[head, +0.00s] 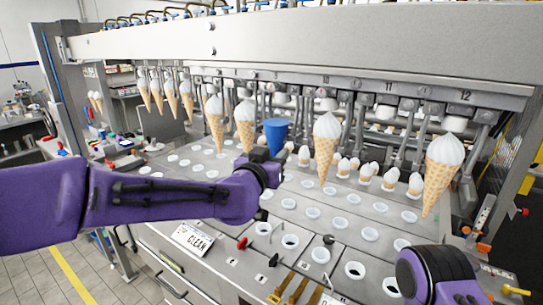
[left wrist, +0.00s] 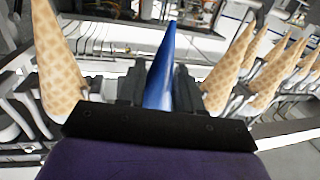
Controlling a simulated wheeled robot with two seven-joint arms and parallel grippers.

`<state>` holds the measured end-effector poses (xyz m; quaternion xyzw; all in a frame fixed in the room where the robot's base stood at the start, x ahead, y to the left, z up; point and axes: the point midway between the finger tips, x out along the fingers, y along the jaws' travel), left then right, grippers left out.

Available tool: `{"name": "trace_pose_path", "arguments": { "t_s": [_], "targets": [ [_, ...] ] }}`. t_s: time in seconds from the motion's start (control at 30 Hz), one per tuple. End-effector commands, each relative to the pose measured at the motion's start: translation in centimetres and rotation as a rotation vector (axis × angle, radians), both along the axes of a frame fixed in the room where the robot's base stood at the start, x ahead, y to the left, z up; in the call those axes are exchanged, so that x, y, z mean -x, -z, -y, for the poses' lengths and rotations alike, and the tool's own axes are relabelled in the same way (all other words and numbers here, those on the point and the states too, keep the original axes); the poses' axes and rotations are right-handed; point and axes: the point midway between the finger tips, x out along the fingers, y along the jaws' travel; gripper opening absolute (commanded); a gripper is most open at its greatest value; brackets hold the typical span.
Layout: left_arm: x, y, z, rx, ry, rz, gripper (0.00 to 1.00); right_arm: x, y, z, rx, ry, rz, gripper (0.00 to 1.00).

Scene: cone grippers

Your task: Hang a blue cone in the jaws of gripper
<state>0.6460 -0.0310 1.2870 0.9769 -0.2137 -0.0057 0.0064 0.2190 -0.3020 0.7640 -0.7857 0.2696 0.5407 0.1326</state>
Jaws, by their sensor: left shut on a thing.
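The blue cone (head: 277,134) is in my left gripper (head: 270,157), wide end up and tip down in the head view. It is in front of the row of hanging jaws, between one ice-cream cone (head: 245,128) and another (head: 327,145). In the left wrist view the blue cone (left wrist: 163,65) stands between the dark fingers of my left gripper (left wrist: 160,90), which are shut on it. I cannot tell whether the cone's wide end touches a rack jaw. Only my right wrist shows, at the lower right; its fingers are out of frame.
Ice-cream cones hang from the rack (head: 390,85) on both sides, including a large one (head: 443,165) at the right. Below is a grey deck (head: 300,200) with rows of white-rimmed holes. Small white-topped cones (head: 390,177) stand at the back.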

Motion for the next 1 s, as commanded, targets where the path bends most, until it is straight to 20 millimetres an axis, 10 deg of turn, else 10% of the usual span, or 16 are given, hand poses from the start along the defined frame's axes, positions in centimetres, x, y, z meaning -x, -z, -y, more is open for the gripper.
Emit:
{"name": "trace_pose_path", "arguments": {
  "t_s": [1.0],
  "targets": [
    [-2.3, 0.0, 1.7, 0.0, 0.0, 0.001, 0.13, 0.0, -1.3, 0.0, 0.0, 0.0, 0.0, 0.43]
  ]
}}
